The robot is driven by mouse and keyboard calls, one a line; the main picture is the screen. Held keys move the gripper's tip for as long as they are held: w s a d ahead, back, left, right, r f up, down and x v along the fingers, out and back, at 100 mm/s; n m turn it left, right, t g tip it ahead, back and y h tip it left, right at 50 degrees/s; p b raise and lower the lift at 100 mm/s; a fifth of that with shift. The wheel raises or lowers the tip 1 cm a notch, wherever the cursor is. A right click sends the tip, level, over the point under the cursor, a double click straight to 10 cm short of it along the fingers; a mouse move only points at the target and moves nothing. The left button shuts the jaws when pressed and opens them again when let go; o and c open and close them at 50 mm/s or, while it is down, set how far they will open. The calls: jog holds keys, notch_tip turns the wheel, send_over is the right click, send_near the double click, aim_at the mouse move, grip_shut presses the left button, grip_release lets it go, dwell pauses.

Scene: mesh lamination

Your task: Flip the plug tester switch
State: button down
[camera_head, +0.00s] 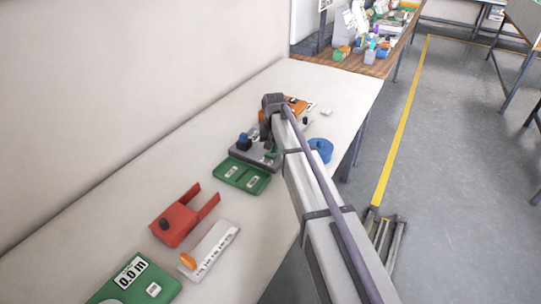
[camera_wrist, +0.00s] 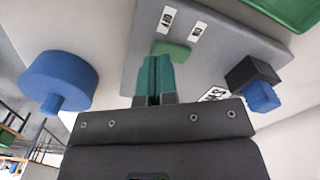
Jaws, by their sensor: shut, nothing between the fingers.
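The plug tester is a grey board (camera_head: 246,153) on the white table. In the wrist view the board (camera_wrist: 225,40) carries white labels and a small green switch (camera_wrist: 172,49). A black block with a blue plug (camera_wrist: 262,95) sits at the board's right side. My gripper (camera_wrist: 155,60) has teal fingers, shut and empty, over the board. Their tips are just beside the green switch; I cannot tell whether they touch it. In the head view my arm hides part of the board and the switch is hard to make out.
A blue round object (camera_wrist: 58,82) lies left of the board in the wrist view. In the head view, a green board (camera_head: 241,176), a red forked piece (camera_head: 176,226), a white strip (camera_head: 212,250) and a larger green device (camera_head: 135,284) lie nearer. An orange object (camera_head: 296,104) lies beyond.

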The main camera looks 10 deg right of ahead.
jog(key=shift+f+b, duration=0.85)
jog(key=shift+f, duration=0.05)
dwell(0.3)
notch_tip(320, 180, up, 7)
jog(key=p, duration=0.7)
jog(key=shift+r, duration=0.1)
jog(key=s+d+n, duration=0.1)
jog(key=s+d, duration=0.2)
jog(key=s, duration=2.7)
jog(key=shift+d+n, duration=0.15)
jog(key=shift+n, duration=0.25)
jog(key=c, duration=1.9)
grip_release()
